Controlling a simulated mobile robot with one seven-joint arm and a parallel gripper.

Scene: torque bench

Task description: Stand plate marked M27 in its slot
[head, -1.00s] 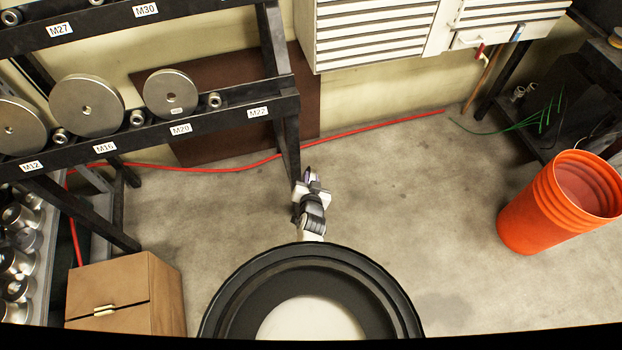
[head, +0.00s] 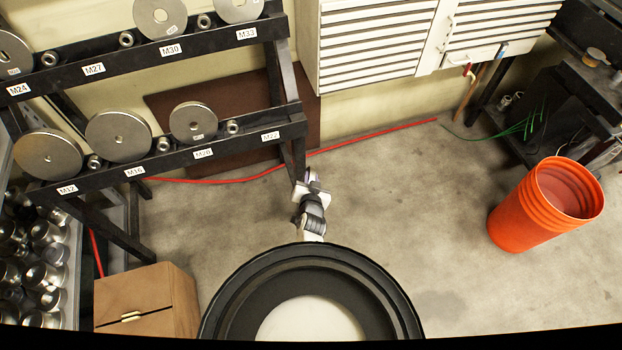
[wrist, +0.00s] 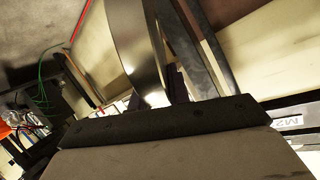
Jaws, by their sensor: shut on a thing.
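In the head view my gripper (head: 311,181) is small, out in front of me near the rack's right post. In the wrist view it is shut on a shiny metal plate (wrist: 130,45), seen nearly edge-on. The held plate's marking cannot be read, and the plate is hard to make out in the head view. The M27 label (head: 93,69) is on the upper rail of the black rack (head: 75,78). The slot above that label, between two rollers, looks empty. My gripper is to the right of and apart from that slot.
Plates stand at M24 (head: 12,55), M30 (head: 160,18) and M33 (head: 238,10), and at M12, M16 and M20 below; the M22 place looks empty. A cardboard box (head: 146,300) is at lower left, an orange bucket (head: 545,205) at right. The floor between is clear.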

